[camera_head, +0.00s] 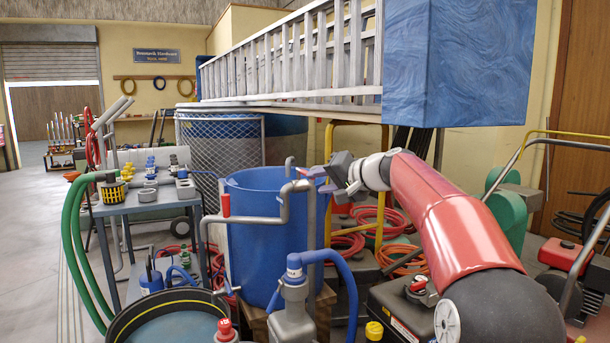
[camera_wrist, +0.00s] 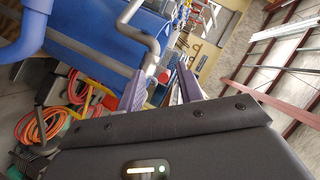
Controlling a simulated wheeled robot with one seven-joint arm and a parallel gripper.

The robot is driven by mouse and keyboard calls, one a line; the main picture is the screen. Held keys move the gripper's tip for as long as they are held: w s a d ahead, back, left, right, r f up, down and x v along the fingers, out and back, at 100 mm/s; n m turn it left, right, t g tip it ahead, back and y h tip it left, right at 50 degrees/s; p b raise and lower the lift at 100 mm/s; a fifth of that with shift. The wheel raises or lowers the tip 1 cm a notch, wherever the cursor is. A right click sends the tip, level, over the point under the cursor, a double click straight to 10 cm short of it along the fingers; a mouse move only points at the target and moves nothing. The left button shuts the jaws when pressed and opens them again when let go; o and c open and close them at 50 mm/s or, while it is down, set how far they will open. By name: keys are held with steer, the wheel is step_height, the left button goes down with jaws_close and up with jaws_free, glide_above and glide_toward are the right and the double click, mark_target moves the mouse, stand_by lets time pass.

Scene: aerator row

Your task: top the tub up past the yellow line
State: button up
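A round black tub (camera_head: 121,326) stands at the bottom left of the head view, cut off by the frame. Blue-green water (camera_head: 178,329) lies in it below a yellow line (camera_head: 160,305) on the inner wall. A blue barrel (camera_head: 256,235) stands behind it, with a grey pipe (camera_head: 256,220) bent along its front and a red handle (camera_head: 225,204) on it. My gripper (camera_head: 313,173) is at the barrel's upper right, by the pipe's upper end. In the wrist view the purple fingers (camera_wrist: 160,85) are apart, with the grey pipe (camera_wrist: 146,40) just ahead. Contact is unclear.
A grey pump-like unit (camera_head: 292,312) with a blue hose (camera_head: 345,275) stands in front of the barrel. A cart (camera_head: 150,207) with fittings and green hoses (camera_head: 72,235) is at the left. Coiled orange hoses (camera_head: 402,257) lie at the right. A ladder (camera_head: 290,60) hangs above.

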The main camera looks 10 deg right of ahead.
mark_target(305, 173)
steer(key=shift+t+y, duration=0.3)
steer(key=shift+t, duration=0.1)
steer(key=w, duration=0.2)
steer(key=w+a+p, duration=0.1)
steer(key=w, duration=0.2)
steer(key=w+a+p, duration=0.1)
steer(key=w, duration=0.2)
steer(key=shift+w+f, duration=0.1)
steer(key=shift+w, duration=0.05)
steer(key=shift+c, duration=0.2)
jaws_close()
